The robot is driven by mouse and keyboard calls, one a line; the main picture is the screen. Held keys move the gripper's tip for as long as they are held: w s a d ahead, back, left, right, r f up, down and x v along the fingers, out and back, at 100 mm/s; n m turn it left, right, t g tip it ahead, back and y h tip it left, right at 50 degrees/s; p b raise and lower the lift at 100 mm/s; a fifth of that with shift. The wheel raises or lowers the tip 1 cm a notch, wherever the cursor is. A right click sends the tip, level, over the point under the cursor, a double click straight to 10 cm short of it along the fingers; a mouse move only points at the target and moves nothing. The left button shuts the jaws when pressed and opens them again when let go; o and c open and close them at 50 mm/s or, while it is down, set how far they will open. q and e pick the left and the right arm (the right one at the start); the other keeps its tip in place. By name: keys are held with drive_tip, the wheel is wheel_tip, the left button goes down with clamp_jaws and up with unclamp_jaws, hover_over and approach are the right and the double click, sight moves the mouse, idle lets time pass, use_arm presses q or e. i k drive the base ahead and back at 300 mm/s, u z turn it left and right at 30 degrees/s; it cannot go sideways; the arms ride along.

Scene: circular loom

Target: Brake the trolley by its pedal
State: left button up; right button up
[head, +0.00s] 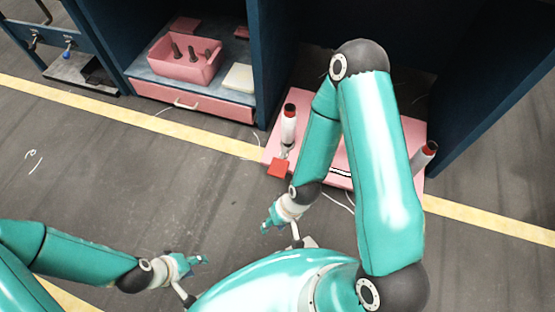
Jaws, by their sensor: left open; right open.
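A low pink trolley (274,150) stands in a bay between blue walls at the right. A white post with a dark top and red band stands at its left front corner, and a similar one at its right. A red square pedal (279,168) sticks out at its left front corner, just above the floor. My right gripper (268,220) is open and empty, nearer to me than the pedal and apart from it. My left gripper (196,262) is open and empty, low over the floor at the lower left. My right arm hides much of the trolley.
A blue bay (258,60) at the left holds a pink bin (180,66) with dark spindles, a white block (239,78) and a pink drawer (190,103). A yellow line (130,117) crosses the floor. Thin white threads lie near the trolley.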

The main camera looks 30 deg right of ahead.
sight(279, 168)
drive_tip(key=u, duration=2)
drive_tip(key=i, duration=0.1)
drive_tip(key=z, duration=2.85)
drive_tip(key=i, duration=0.5)
drive_tip(key=z, duration=0.25)
drive_tip(key=k, duration=0.5)
drive_tip(key=u, duration=0.15)
drive_tip(key=i, duration=0.15)
drive_tip(key=z, duration=0.2)
